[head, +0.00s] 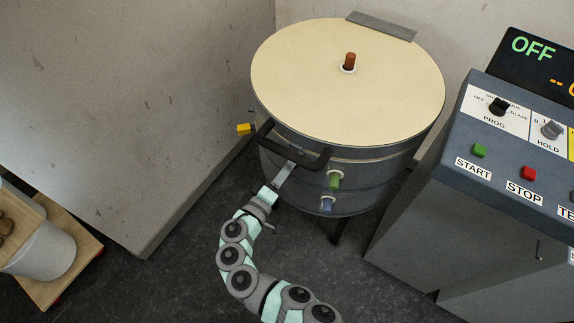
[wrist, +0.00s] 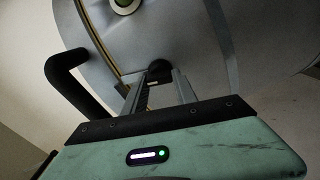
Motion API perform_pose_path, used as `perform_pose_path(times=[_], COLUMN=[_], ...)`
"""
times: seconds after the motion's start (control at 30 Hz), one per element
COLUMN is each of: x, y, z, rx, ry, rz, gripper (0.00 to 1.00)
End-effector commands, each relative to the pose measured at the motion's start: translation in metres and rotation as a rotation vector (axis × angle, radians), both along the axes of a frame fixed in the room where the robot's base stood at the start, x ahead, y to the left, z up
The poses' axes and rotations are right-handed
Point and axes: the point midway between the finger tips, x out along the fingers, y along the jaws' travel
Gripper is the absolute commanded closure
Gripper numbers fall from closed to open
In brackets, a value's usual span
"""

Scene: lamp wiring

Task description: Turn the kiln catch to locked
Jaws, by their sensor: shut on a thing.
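The round grey kiln (head: 300,170) with a cream lid (head: 345,75) stands in the middle of the head view. A black bar handle (head: 320,160) sticks out from its front; in the wrist view the handle (wrist: 62,80) is at the left. My gripper (head: 286,172) reaches up to the kiln front, close to the handle. In the wrist view my gripper's fingers (wrist: 160,88) are shut around a dark, round-ended piece (wrist: 159,69), which appears to be the kiln catch. The fingers hide much of it, and I cannot tell whether it stands at locked.
A brown plug (head: 350,60) stands in the lid. The control panel (head: 500,150), reading OFF, stands at right. A white bucket (head: 45,250) is at left.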

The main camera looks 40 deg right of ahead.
Motion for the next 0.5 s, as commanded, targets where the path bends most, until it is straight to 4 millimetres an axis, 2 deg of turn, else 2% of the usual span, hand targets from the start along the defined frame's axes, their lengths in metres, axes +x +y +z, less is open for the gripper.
perform_pose_path(times=[0.2, 0.5], x=[0.0001, 0.0007], y=[-0.0001, 0.0003], z=[0.0021, 0.0004], rx=[-0.038, -0.066], ry=[0.154, 0.276], rz=[-0.001, 0.000], gripper=[1.00, 1.00])
